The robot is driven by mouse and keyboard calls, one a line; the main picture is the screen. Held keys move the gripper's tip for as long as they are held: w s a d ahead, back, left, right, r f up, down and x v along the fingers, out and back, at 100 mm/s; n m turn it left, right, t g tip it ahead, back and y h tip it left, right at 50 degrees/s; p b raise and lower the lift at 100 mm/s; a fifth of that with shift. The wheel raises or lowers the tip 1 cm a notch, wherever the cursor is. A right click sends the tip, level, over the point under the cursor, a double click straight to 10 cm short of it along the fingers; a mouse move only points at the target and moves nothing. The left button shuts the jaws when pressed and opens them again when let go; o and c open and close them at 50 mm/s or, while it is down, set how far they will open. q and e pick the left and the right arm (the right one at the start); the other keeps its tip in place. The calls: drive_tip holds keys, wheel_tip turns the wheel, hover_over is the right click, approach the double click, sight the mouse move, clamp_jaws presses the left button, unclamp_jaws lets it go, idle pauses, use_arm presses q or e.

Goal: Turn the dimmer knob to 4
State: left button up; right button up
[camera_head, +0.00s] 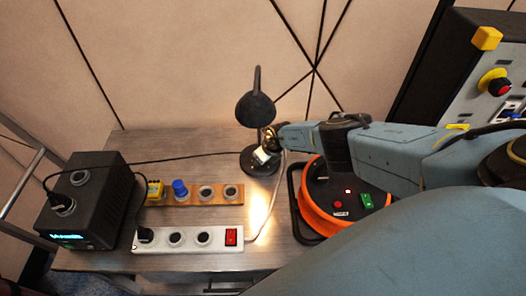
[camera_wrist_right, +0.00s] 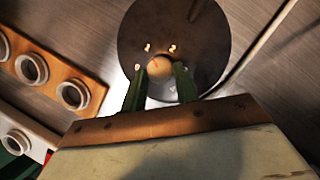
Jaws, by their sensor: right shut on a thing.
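The dimmer knob (camera_wrist_right: 160,66) is a small pale round knob with a short reddish line, in the middle of a dark round disc (camera_wrist_right: 205,35) with a few small gold marks around the knob. In the head view the right gripper (camera_head: 268,146) reaches from the right to the dark base (camera_head: 250,167) of a black desk lamp (camera_head: 256,108); the knob is hidden there. My left gripper is not in view.
Left of the lamp lie a wooden socket strip (camera_head: 228,195) with yellow and blue plugs and a white power strip (camera_head: 190,263) with a red switch. A black box (camera_head: 95,190) stands at left. An orange round device (camera_head: 320,215) sits right, under my arm.

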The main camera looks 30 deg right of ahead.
drive_tip(key=m, duration=0.1)
drive_tip(key=m+h, duration=0.1)
drive_tip(key=m, duration=0.1)
drive_tip(key=shift+a+m+p, duration=0.25)
drive_tip(key=shift+m+p, duration=0.15)
drive_tip(key=shift+a+m+h, duration=0.15)
drive_tip(key=shift+m+h, duration=0.75)
drive_tip(key=shift+m, duration=1)
drive_tip(key=shift+b, duration=0.3)
drive_tip(key=shift+g, duration=0.3)
drive_tip(key=o, duration=1)
drive_tip(key=shift+r, duration=0.1)
